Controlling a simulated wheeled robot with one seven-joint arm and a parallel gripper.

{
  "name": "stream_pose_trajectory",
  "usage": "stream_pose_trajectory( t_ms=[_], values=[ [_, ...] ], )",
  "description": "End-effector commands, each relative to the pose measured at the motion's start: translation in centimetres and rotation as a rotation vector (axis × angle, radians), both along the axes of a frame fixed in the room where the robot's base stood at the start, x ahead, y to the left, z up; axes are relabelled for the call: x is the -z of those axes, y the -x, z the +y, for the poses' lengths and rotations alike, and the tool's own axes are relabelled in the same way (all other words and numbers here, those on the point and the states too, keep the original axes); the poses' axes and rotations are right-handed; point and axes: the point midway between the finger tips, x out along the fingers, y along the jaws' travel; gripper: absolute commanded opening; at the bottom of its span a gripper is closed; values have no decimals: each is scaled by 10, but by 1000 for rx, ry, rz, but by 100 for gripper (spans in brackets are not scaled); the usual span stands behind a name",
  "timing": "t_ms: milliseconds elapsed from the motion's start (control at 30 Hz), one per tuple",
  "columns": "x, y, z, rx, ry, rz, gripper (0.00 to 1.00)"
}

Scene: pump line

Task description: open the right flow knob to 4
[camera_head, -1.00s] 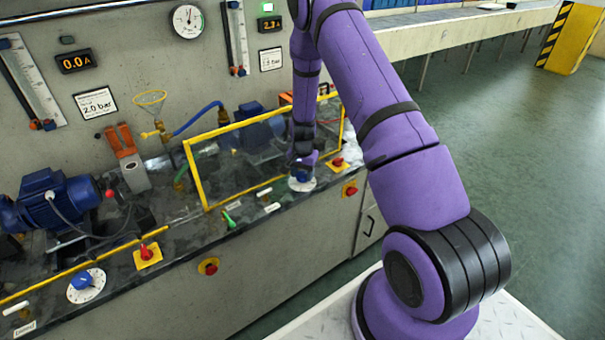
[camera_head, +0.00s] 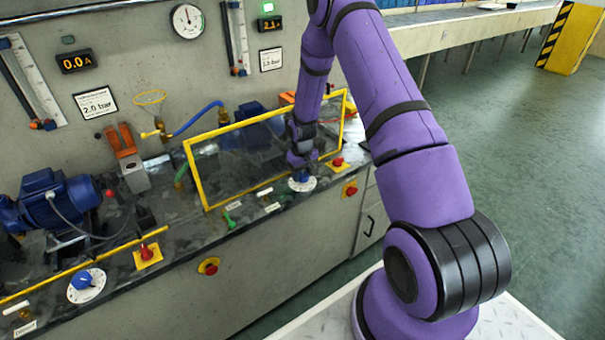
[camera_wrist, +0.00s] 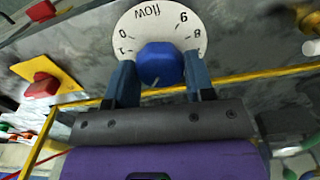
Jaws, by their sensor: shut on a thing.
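The right flow knob is blue and sits on a round white dial marked "flow" (camera_wrist: 160,14) at the bench's front edge. In the wrist view the knob (camera_wrist: 160,62) stands between the two blue fingers of my gripper (camera_wrist: 159,72), which is shut on it. The dial's print appears upside down, with 0 and 1 at left and larger figures at right. A pale mark shows on the knob's near side, towards my gripper; the figure it faces is hidden. In the head view the knob (camera_head: 301,176) and dial (camera_head: 303,185) show below my wrist.
A yellow-framed clear guard (camera_head: 197,178) stands just behind the knob. Red buttons on yellow plates (camera_head: 339,162) (camera_head: 349,189) are close by at right. A second blue knob (camera_head: 82,282) is at far left. A lit display (camera_head: 271,26) reads about 2.1.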

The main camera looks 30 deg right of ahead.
Motion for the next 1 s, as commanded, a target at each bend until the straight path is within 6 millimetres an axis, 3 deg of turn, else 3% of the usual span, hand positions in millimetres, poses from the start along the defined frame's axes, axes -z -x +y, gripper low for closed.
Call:
stream_pose_trajectory(
  t_ms=[500, 1000],
  values=[
    [0, -1, 0, -342, 0, -2, 25],
    [0, -1, 0, -410, 0, -2, 25]
  ],
)
